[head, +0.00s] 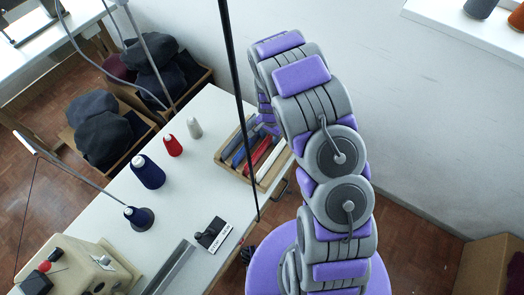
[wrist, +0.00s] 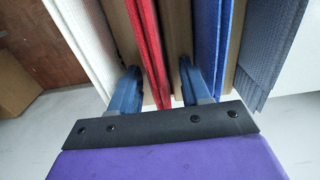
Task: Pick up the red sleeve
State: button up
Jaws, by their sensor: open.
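The red sleeve (head: 251,148) stands in a wooden tray (head: 224,163) with slots, on the white table. In the wrist view the red sleeve (wrist: 147,40) is a thin upright sheet between wooden dividers. My gripper (wrist: 160,85) is open, with one blue fingertip on each side of the red sleeve. The left fingertip looks close to it and the right one has a gap; I cannot tell whether either touches.
A white sleeve (wrist: 90,35) is left of the red one; a blue sleeve (wrist: 207,45) and a grey-blue one (wrist: 275,45) are right. A thin black pole (head: 238,90) rises near the tray.

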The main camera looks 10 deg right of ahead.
jog(key=shift+r, duration=0.1)
jog(key=shift+c, duration=0.4)
grip_shut()
